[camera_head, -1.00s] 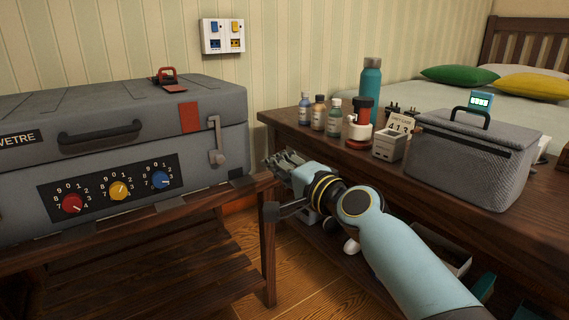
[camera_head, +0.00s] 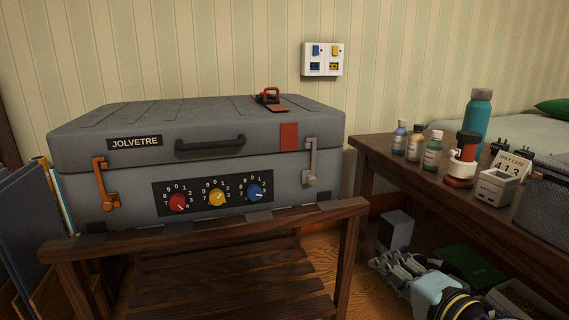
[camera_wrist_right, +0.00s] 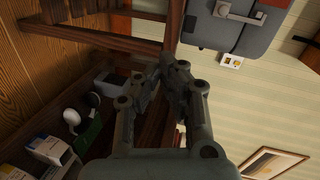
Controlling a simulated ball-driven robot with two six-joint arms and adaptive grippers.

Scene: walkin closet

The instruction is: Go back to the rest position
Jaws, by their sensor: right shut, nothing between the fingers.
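My right gripper (camera_head: 388,268) is at the lower right of the head view, low beside the wooden bench. It is shut and empty, in front of the shelf under the table at right. In the right wrist view its fingers (camera_wrist_right: 168,68) meet at the tips with nothing between them. My left gripper is not in view. A grey suitcase (camera_head: 110,178) labelled JOLVETRE lies closed on the slatted wooden bench (camera_head: 225,246), clear of the gripper. It also shows at the top of the wrist view (camera_wrist_right: 222,35).
Boxes sit on the shelf below. A wall panel (camera_head: 322,59) hangs behind. Blue boards (camera_head: 30,235) stand at left.

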